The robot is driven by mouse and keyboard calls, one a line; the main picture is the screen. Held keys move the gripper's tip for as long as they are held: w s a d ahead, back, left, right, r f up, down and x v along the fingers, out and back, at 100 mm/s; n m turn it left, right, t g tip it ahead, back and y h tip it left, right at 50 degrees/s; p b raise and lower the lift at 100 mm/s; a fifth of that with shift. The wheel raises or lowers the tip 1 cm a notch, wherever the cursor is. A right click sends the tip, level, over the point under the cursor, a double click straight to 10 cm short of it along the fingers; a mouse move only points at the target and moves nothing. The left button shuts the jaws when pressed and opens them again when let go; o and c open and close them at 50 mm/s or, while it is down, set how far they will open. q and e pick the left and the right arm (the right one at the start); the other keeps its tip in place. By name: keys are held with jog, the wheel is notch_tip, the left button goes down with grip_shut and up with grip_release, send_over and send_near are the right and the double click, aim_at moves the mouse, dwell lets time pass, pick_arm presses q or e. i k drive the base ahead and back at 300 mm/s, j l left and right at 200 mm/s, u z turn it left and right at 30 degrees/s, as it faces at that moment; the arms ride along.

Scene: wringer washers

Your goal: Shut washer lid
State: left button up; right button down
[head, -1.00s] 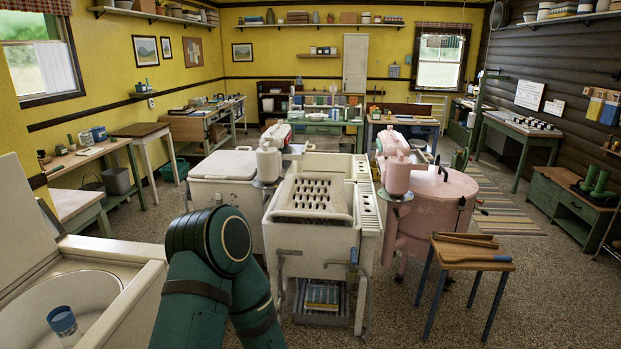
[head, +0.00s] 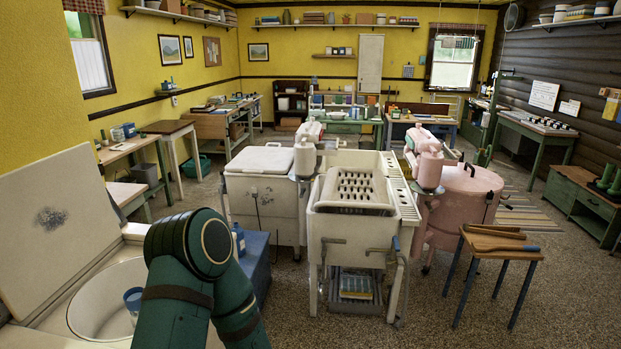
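A white washer (head: 20,338) stands at the lower left in the head view. Its flat, cream lid (head: 60,225) is open, standing up and leaning back, with a grey smudge on its inner face. The round tub (head: 90,305) is uncovered. A blue and white cup (head: 133,297) shows inside the tub, partly hidden by my green arm. The bent elbow of that arm is in front of the washer's right side. Both of my grippers are out of view.
A white tub unit (head: 335,232) with a ridged board stands in the centre. A closed white washer (head: 262,160) is on its left, a pink washer (head: 465,190) on its right. A blue box (head: 256,262) sits behind my arm.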

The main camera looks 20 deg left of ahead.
aim_at(57, 213)
jog(key=k+j, duration=0.1)
jog(key=j, duration=0.35)
jog(key=k+j+u, duration=0.15)
jog(key=j, duration=0.35)
jog(key=k+j, duration=0.1)
jog(key=j, duration=0.35)
jog(key=j+u, duration=0.1)
jog(key=j, duration=0.4)
jog(key=j+u, duration=0.1)
jog(key=j, duration=0.85)
jog(key=k, duration=0.05)
